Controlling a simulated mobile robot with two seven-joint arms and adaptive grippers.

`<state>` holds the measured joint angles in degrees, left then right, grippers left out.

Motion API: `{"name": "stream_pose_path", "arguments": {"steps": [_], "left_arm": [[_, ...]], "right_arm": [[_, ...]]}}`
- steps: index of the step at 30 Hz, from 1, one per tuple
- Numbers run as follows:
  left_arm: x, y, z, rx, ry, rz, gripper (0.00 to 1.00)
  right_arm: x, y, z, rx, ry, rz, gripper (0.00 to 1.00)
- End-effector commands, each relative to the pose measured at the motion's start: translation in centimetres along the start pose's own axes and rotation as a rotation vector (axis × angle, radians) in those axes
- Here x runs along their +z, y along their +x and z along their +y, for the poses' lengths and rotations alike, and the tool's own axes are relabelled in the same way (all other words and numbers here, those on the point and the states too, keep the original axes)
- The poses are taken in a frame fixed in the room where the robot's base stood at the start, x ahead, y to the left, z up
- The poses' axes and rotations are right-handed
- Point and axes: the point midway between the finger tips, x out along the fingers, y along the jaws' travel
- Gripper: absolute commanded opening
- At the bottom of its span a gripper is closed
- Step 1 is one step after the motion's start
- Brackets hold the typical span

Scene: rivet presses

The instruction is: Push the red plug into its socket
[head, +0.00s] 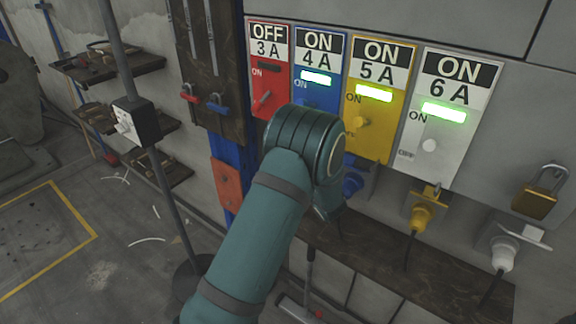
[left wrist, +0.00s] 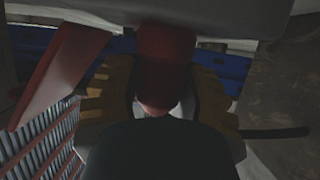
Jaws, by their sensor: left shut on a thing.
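In the left wrist view the red plug (left wrist: 165,60) sits between the two ridged fingers of my left gripper (left wrist: 160,95), which is shut on it. The plug's upper end meets a grey surface (left wrist: 230,14); I cannot tell how far it is in. A red flap-like part (left wrist: 62,72) slants down on the left. In the head view the red 3A panel (head: 268,85) reads OFF and its indicator is dark. My teal left arm covers the area below it, so the red socket, plug and gripper are hidden there. My right gripper is not in view.
The blue (head: 318,78), yellow (head: 376,92) and white (head: 446,115) panels read ON with lit green indicators. A yellow plug (head: 422,215) and a white plug (head: 502,258) sit below theirs. A brass padlock (head: 535,203) hangs right. A grey pole (head: 160,180) stands left.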

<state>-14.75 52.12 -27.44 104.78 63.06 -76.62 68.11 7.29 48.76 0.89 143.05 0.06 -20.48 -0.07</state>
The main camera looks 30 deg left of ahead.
Motion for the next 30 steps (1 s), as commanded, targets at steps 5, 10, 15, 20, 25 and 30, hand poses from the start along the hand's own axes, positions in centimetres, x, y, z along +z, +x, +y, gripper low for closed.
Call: {"name": "stream_pose_path", "arguments": {"steps": [5,10,15,20,25,30], "left_arm": [[0.1,0.0,0.0,0.0,0.0,0.0,0.75],[0.1,0.0,0.0,0.0,0.0,0.0,0.75],[-0.2,-0.1,0.0,0.0,0.0,0.001,0.75],[-1.1,-0.5,0.1,0.0,0.003,0.0,0.75],[-2.7,-1.0,0.0,-0.001,0.001,0.003,0.75],[-5.6,-2.2,-0.1,-0.001,0.002,0.002,0.75]], "right_arm": [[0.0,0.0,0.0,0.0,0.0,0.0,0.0],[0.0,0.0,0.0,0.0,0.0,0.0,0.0],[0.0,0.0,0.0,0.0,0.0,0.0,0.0],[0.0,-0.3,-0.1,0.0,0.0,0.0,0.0],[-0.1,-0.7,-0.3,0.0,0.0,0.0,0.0],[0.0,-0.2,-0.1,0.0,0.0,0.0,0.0]]}}
